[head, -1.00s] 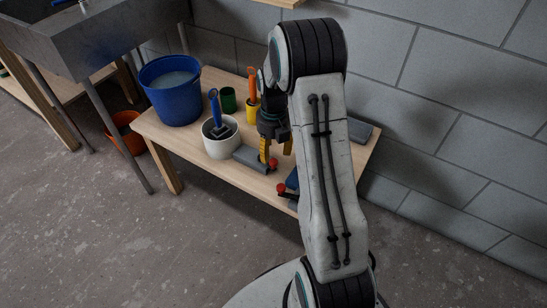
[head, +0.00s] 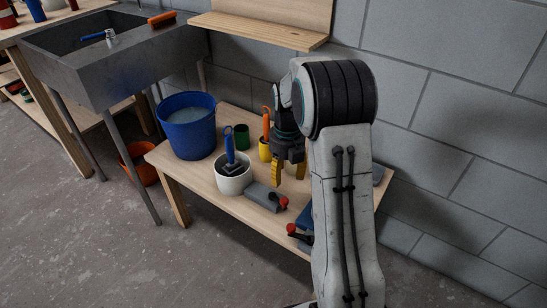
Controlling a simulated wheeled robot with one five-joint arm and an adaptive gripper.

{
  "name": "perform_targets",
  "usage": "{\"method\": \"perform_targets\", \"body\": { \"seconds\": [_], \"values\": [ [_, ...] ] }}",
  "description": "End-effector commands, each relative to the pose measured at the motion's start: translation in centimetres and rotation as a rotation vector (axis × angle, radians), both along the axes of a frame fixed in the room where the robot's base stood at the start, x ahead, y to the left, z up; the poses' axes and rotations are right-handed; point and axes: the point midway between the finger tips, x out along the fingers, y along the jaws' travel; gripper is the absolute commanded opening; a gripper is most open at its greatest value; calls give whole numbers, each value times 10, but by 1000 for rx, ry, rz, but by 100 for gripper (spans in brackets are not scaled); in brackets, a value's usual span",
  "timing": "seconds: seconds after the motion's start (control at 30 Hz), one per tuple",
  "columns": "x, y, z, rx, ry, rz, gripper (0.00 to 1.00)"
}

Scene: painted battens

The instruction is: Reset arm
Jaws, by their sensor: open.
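My gripper (head: 289,171) hangs over the low wooden bench (head: 228,201) with its yellow fingers pointing down. The fingers are apart and nothing shows between them. A grey batten-like block (head: 264,196) with a red end lies on the bench below and left of the fingers. Another red-ended piece (head: 298,232) lies at the bench's front edge, beside a blue item (head: 305,216) partly hidden by my arm. My arm hides the right part of the bench.
On the bench stand a blue bucket (head: 188,128) of liquid, a white pot (head: 233,181) holding a blue-handled brush, a green cup (head: 242,137) and a yellow cup (head: 264,151) with an orange-handled tool. A grey sink (head: 117,66) stands left; an orange bucket (head: 143,164) sits below. A block wall (head: 450,120) is behind.

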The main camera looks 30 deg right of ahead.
Motion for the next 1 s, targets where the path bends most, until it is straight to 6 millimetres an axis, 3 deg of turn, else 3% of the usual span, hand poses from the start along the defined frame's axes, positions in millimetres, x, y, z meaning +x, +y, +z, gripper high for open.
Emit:
{"method": "perform_targets", "body": {
  "seconds": [0.2,0.37,0.57,1.0],
  "values": [
    [0,1,2,-1,-1,-5,51],
    [-5,6,23,-3,-13,-83,51],
    [-23,24,79,-4,-47,-344,51],
    [-86,66,199,49,-131,-1069,51]
  ]
}}
